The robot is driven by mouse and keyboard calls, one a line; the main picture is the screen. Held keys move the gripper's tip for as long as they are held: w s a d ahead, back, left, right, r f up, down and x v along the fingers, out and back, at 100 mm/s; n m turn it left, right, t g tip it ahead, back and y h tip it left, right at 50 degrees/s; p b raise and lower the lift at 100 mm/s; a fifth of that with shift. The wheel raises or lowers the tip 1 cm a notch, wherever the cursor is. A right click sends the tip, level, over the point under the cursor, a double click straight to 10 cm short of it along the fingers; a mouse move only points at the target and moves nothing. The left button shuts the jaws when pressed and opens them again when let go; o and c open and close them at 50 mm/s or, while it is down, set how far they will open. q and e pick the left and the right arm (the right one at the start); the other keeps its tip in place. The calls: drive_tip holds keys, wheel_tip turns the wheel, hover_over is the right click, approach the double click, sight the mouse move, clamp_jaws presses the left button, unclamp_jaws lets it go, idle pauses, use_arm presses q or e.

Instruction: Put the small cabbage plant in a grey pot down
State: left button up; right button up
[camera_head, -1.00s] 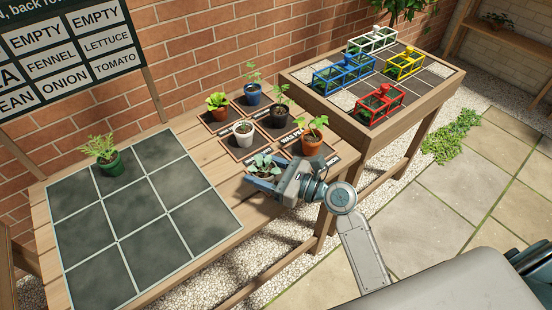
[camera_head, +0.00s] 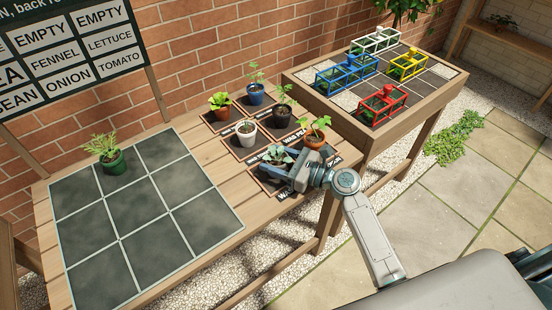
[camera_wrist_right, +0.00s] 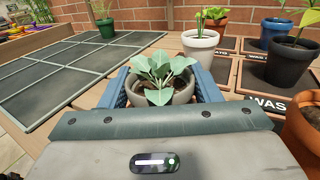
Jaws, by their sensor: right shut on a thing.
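The small cabbage plant (camera_head: 277,155) has broad pale green leaves. It also shows in the right wrist view (camera_wrist_right: 160,72), standing upright in its grey pot (camera_wrist_right: 168,108). My right gripper (camera_head: 284,172) is shut on the grey pot, with one blue finger on each side of it. In the head view the gripper and leaves hide most of the pot. The pot is at the front of the group of dark labelled mats, over the front-left one. I cannot tell whether its base touches the mat. My left gripper is not in view.
A white pot (camera_head: 246,133) stands close behind, and an orange pot (camera_head: 315,140) stands to the right. Other potted plants stand on the mats behind. A dark gridded board (camera_head: 165,228) to the left holds one green pot (camera_head: 113,163); its other squares are bare.

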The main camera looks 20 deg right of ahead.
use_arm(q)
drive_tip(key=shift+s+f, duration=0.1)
use_arm(e)
drive_tip(key=shift+f, duration=0.1)
drive_tip(key=o, duration=0.7)
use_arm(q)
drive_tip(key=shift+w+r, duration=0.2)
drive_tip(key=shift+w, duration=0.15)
use_arm(e)
drive_tip(key=o, duration=0.3)
drive_tip(key=shift+o, duration=0.2)
drive_tip(key=shift+s+d, duration=0.15)
drive_tip(key=shift+d, duration=0.05)
drive_tip(key=b+v, duration=0.2)
drive_tip(key=v, duration=0.7)
drive_tip(key=shift+s+d, duration=0.2)
drive_tip(key=shift+s, duration=0.1)
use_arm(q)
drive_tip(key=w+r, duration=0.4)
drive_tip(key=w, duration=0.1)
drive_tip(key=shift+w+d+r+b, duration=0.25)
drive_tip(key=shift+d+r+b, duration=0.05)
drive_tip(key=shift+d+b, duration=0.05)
use_arm(e)
drive_tip(key=shift+v, duration=0.9)
